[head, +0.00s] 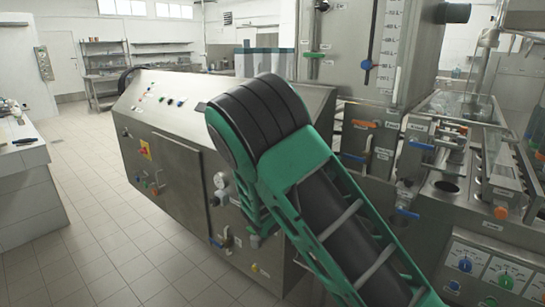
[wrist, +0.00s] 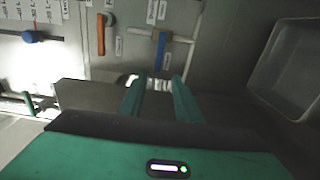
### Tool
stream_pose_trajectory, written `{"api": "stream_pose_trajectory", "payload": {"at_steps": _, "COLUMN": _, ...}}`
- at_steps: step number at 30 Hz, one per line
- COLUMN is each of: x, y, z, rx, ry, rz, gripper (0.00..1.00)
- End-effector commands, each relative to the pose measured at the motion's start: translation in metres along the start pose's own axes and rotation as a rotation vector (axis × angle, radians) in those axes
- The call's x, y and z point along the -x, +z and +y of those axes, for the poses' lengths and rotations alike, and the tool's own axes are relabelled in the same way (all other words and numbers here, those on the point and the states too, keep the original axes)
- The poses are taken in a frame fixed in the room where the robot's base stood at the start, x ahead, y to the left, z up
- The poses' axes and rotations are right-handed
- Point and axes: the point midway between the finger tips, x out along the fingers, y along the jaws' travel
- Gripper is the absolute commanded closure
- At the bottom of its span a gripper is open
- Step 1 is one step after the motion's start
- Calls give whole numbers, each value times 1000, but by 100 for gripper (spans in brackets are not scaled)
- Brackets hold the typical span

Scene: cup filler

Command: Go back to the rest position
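My gripper (wrist: 159,82) shows in the wrist view with its two green fingers apart and nothing held between them. It faces a grey metal panel with a blue-handled valve (wrist: 161,50) just beyond the fingertips, and I cannot tell the exact gap. An orange handle (wrist: 101,35) sits to the left of that valve. In the head view my green and black arm crosses the middle of the picture, and I cannot make out the gripper's fingers there.
The steel machine cabinet (head: 170,150) stands close behind my arm. A tall panel with a level scale (head: 389,45) and a station with control knobs (head: 490,272) are at the right. A white counter (head: 25,190) is at the left, with open tiled floor (head: 95,195) between.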

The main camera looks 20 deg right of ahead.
Motion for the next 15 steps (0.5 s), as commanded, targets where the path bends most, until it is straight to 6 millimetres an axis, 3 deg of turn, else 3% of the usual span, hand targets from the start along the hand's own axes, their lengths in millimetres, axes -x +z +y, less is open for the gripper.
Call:
{"api": "stream_pose_trajectory", "payload": {"at_steps": 5, "x": -11, "y": 27, "z": -6, "rx": -46, "ry": -61, "rz": -59, "gripper": 70}}
{"api": "stream_pose_trajectory", "payload": {"at_steps": 10, "x": -28, "y": 100, "z": -30, "rx": -185, "ry": -251, "rz": -227, "gripper": 70}}
{"api": "stream_pose_trajectory", "payload": {"at_steps": 15, "x": -20, "y": 174, "z": -57, "rx": -344, "ry": -466, "rz": -407, "gripper": 70}}
